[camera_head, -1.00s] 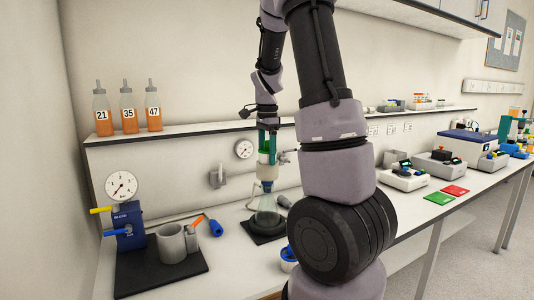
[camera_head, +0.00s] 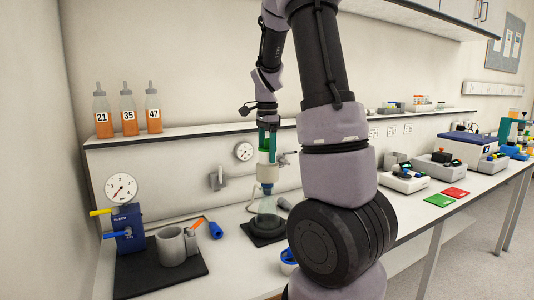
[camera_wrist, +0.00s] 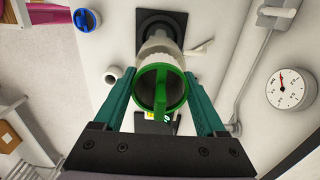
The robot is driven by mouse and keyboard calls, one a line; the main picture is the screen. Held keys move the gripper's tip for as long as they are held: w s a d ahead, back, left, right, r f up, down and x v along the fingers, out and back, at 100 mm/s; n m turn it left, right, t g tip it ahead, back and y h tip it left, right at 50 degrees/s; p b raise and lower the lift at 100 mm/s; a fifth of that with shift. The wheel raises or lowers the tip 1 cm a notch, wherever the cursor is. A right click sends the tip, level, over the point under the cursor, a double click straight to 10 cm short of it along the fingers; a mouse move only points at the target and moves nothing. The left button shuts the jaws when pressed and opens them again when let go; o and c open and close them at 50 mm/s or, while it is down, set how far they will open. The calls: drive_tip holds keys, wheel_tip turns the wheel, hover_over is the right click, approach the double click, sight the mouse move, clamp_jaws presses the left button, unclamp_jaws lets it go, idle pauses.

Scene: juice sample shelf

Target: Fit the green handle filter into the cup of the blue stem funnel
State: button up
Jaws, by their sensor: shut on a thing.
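The green handle filter (camera_wrist: 178,87) shows from above in the wrist view as a green ring with a bar across its opening. My gripper (camera_wrist: 159,82) has its teal fingers either side of it and is shut on it. In the head view my gripper (camera_head: 267,142) points down over the funnel. The funnel's pale cup (camera_head: 267,173) stands just below, with a blue part (camera_head: 267,187) under it, above a clear flask (camera_head: 268,208). The filter is at or just above the cup's mouth; how deep it sits cannot be told.
The flask stands on a dark base (camera_head: 262,234). A pressure gauge (camera_head: 243,152) and a wall fitting (camera_head: 217,178) are close behind. A blue valve block (camera_head: 128,228) and a grey cup (camera_head: 171,246) stand at left. Bottles (camera_head: 128,113) line the shelf.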

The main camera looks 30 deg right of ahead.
drive_tip(key=shift+f, duration=0.75)
drive_tip(key=shift+r, duration=0.1)
idle(0.3)
drive_tip(key=shift+r, duration=0.65)
drive_tip(key=o, duration=1.3)
drive_tip(key=shift+c, duration=0.2)
drive_tip(key=shift+r, duration=0.1)
